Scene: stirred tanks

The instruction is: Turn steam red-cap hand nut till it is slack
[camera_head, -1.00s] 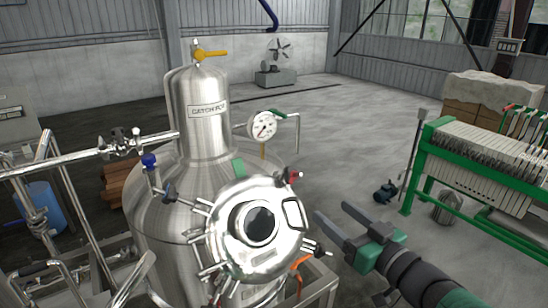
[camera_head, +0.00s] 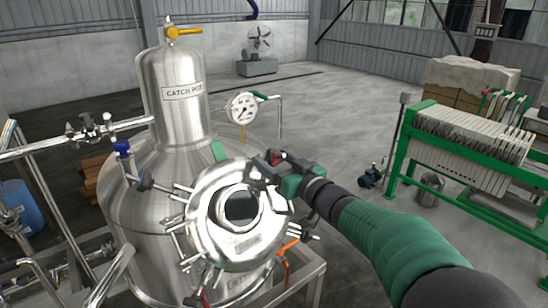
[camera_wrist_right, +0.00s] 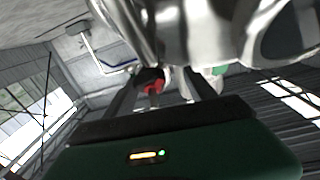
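The red-capped hand nut (camera_head: 275,157) is at the upper right rim of the round manway lid (camera_head: 205,195) on the steel catch pot (camera_head: 172,120). My right gripper (camera_head: 262,168) has reached this rim from the right. In the right wrist view the red cap (camera_wrist_right: 152,84) lies between the two dark fingers of the gripper (camera_wrist_right: 163,90), nearer the left one. The fingers look spread, with a visible gap on the cap's right side. Whether a finger touches the nut is unclear. My left gripper is out of view.
Several other clamps ring the lid, including a dark one (camera_head: 298,237) at lower right. An orange handle (camera_head: 290,244) and a pressure gauge (camera_head: 242,108) are close by.

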